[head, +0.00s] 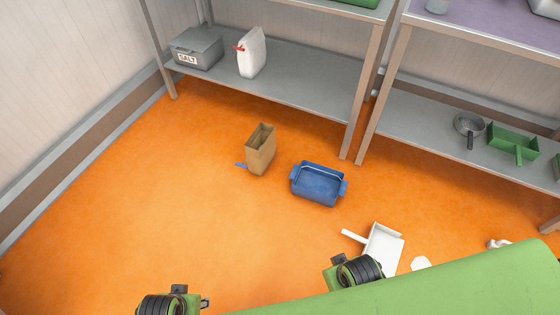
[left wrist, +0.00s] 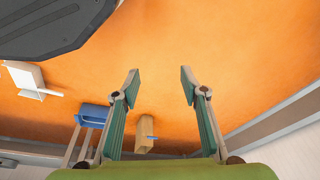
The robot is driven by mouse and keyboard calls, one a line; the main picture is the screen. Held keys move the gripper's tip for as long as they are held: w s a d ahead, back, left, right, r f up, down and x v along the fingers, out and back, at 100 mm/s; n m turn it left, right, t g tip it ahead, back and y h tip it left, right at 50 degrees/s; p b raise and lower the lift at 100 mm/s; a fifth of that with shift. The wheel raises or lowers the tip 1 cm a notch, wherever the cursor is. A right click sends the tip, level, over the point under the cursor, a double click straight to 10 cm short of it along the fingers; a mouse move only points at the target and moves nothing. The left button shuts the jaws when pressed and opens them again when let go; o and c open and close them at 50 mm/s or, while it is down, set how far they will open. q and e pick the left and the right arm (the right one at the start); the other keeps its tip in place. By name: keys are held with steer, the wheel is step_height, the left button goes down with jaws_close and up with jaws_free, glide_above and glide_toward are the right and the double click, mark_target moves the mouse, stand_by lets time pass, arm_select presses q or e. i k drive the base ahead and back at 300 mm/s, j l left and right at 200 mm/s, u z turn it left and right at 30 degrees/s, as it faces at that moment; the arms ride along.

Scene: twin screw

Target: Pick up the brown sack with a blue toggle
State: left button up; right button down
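The brown sack (head: 260,150) stands upright on the orange floor, open at the top, in the left middle of the head view. Its blue toggle (head: 241,166) sticks out to the left near its base. In the left wrist view the sack (left wrist: 145,131) shows small and low, between the fingers and some way beyond them, with the blue toggle (left wrist: 153,137) on its right side. My left gripper (left wrist: 158,72) is open and empty, its two green-lined fingers wide apart. It is apart from the sack.
A blue tray (head: 318,186) stands right of the sack. A white dustpan-like tray (head: 384,248) lies nearer. A metal shelf (head: 300,90) behind holds a grey salt box (head: 196,48) and a white jug (head: 252,53). The floor left of the sack is clear.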

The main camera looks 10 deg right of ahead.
mark_target(261, 150)
steer(key=i+j+z, duration=0.25)
steer(key=i+j, duration=0.15)
steer(key=j, duration=0.25)
steer(key=i+j+z, duration=0.1)
steer(key=j, duration=0.25)
steer(key=i, duration=0.1)
